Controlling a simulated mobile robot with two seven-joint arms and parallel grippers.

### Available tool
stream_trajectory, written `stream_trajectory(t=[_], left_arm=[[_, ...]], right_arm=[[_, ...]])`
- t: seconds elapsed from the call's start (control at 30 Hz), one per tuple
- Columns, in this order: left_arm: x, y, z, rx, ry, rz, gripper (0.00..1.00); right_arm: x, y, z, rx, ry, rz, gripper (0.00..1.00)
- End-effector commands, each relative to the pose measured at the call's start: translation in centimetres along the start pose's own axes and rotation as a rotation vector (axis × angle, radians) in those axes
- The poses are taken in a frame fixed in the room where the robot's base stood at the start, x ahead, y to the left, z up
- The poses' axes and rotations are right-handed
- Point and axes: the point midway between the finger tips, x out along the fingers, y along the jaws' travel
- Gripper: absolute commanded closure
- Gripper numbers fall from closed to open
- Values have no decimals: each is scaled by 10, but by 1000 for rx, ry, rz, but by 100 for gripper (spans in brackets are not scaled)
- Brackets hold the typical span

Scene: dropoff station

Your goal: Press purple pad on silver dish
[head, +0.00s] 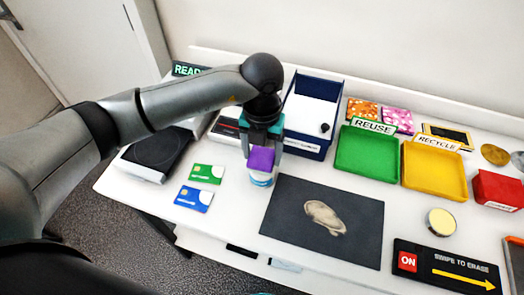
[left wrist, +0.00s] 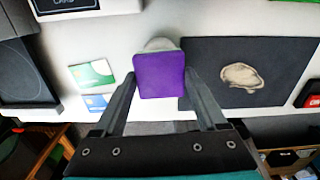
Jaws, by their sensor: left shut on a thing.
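The purple pad (head: 261,158) is a small block held between the fingers of my left gripper (head: 263,145). In the left wrist view the purple pad (left wrist: 159,78) shows as a purple square between the two fingers (left wrist: 160,88). A small white and blue round container (head: 261,180) is directly below or just behind the pad; I cannot tell whether they touch. A silver round dish (head: 518,160) lies at the far right, partly cut by the picture edge, beside a gold round dish (head: 495,155).
A dark mat (head: 285,215) with a beige patch lies right of the gripper. Green (head: 367,152) and yellow (head: 434,172) trays, a red box (head: 498,190) and a round tin (head: 441,222) stand further right. A blue bin (head: 309,115) stands behind. Two cards (head: 207,173) lie left.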

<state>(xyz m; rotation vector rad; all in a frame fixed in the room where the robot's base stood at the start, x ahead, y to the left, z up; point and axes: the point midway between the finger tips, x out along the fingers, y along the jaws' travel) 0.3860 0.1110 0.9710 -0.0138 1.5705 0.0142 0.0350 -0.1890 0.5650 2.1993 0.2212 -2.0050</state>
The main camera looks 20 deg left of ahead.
Motion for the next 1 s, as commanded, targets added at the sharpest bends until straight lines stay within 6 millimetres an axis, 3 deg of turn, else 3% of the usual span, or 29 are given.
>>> stream_trajectory(t=[0.27, 1.0], left_arm=[[-4, 0, 0, 0, 1, 0, 71], [-64, 0, 0, 0, 0, 0, 71]], right_arm=[[-4, 0, 0, 1, 0, 0, 45], [-49, 0, -4, 2, 0, 0, 45]])
